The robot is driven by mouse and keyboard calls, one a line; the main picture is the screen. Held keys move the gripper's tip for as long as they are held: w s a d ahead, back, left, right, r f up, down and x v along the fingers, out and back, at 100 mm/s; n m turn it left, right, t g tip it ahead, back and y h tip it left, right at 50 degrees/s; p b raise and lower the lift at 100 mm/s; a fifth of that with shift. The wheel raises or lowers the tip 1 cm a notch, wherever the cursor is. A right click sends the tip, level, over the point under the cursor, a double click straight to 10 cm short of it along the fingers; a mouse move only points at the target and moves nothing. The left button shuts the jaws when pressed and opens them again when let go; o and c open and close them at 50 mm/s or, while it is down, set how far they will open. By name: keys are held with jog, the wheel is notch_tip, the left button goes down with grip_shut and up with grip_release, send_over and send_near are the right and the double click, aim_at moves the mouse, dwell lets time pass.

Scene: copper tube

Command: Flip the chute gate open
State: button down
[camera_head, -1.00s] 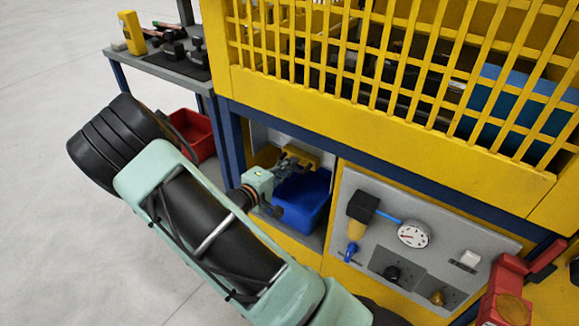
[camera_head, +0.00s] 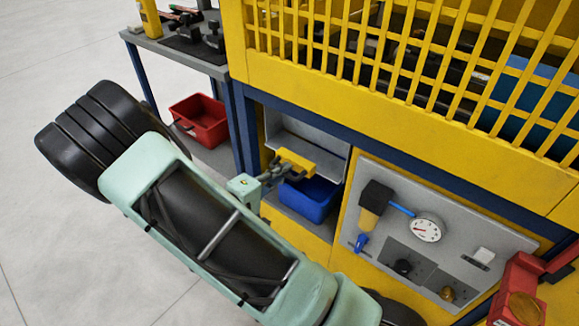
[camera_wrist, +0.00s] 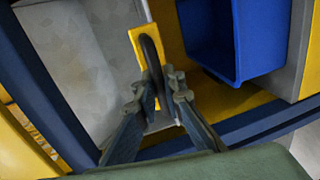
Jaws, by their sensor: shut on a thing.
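The chute gate is a grey flap (camera_head: 318,142) in the opening below the yellow cage, and it looks tilted outward. Its yellow handle plate (camera_head: 297,161) sits at the flap's lower edge. In the wrist view the grey flap (camera_wrist: 75,60) fills the left, with the yellow plate (camera_wrist: 137,40) and its dark grip bar (camera_wrist: 150,52) in the middle. My gripper (camera_head: 277,172) is at the handle. In the wrist view my gripper's fingers (camera_wrist: 157,92) are closed around the dark bar. The flap's hinge is hard to make out.
A blue bin (camera_head: 312,199) stands below the handle in the opening; it shows at upper right in the wrist view (camera_wrist: 215,40). A gauge panel (camera_head: 375,225) is to the right. A red crate (camera_head: 203,125) and a bench (camera_head: 175,52) are to the left.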

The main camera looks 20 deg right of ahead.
jog(key=shift+a, duration=0.2)
jog(key=c, duration=2.2)
grip_release()
jog(key=shift+s+a, duration=0.1)
jog(key=shift+s, duration=0.05)
jog(key=shift+o, duration=0.8)
jog(key=v, duration=1.2)
